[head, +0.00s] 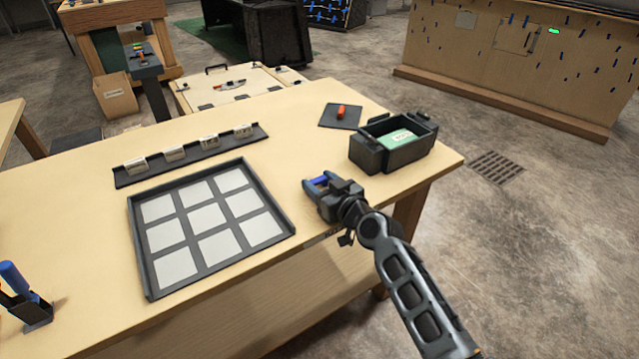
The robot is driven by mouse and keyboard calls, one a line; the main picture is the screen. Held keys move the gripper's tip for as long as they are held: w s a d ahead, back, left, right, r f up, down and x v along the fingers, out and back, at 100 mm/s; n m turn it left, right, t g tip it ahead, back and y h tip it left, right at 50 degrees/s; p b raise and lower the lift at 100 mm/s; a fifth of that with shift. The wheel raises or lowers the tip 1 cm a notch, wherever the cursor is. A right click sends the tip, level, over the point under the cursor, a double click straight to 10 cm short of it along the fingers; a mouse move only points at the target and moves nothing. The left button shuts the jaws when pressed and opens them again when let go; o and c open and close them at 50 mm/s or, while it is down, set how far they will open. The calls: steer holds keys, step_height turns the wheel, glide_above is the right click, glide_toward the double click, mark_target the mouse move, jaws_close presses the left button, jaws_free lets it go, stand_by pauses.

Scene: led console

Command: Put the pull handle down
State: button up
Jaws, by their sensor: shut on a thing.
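My gripper (315,183) is over the front right part of the wooden table, right of the grid tray. It is shut on a small blue piece, seemingly the pull handle (319,181); only part of it shows between the fingers. I cannot tell whether it touches the tabletop (290,140) or hangs just above it.
A black grid tray (291,228) with white squares lies left of my gripper. Behind it is a rack (190,154) with several pale blocks. A black bin (372,158) stands right. A dark pad (329,119) bears a red piece (342,112). A blue-handled tool (14,277) stands far left.

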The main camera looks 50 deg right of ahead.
step_height(320, 180, up, 4)
steer(key=shift+r+p, duration=0.15)
steer(key=shift+p, duration=0.4)
steer(key=s+d+r+b, duration=0.3)
steer(key=s+d+r, duration=0.3)
steer(key=s+d, duration=0.2)
steer(key=shift+s+r, duration=0.25)
steer(key=shift+s, duration=0.1)
